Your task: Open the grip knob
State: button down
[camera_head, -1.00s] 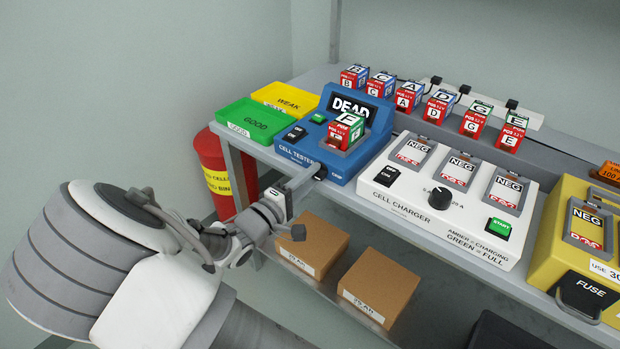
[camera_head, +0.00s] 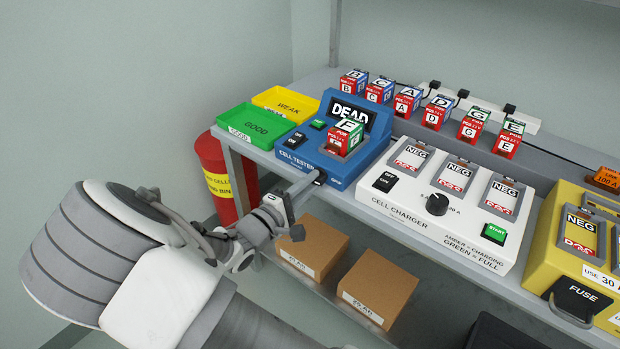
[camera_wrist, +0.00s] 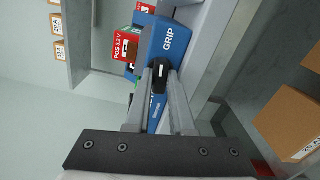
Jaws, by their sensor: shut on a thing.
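The blue cell tester (camera_head: 300,160) stands at the left of the bench, its display reading DEAD. A cell marked F (camera_head: 344,138) sits in its slot. The black grip knob (camera_wrist: 160,76) is on the tester's front face, below the word GRIP in the wrist view. My gripper (camera_wrist: 161,88) is shut on the knob, a finger on each side of it. In the head view my gripper (camera_head: 314,181) reaches the tester's lower front edge, and the fingers mostly hide the knob. Which way the knob is turned I cannot tell clearly.
Green GOOD (camera_head: 256,124) and yellow WEAK (camera_head: 286,100) trays lie left of the tester. The white cell charger (camera_head: 400,205) stands right of it. Several cells stand behind. Cardboard boxes (camera_head: 378,285) sit on the lower shelf, and a red bin (camera_head: 212,160) stands beside the bench.

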jog(key=shift+n+p, duration=5.8)
jog(key=shift+n, duration=2.1)
jog(key=c, duration=1.1)
grip_release()
jog(key=shift+o, duration=0.2)
jog(key=v, duration=1.7)
jog(key=shift+s, duration=0.2)
jog(key=shift+a, duration=0.1)
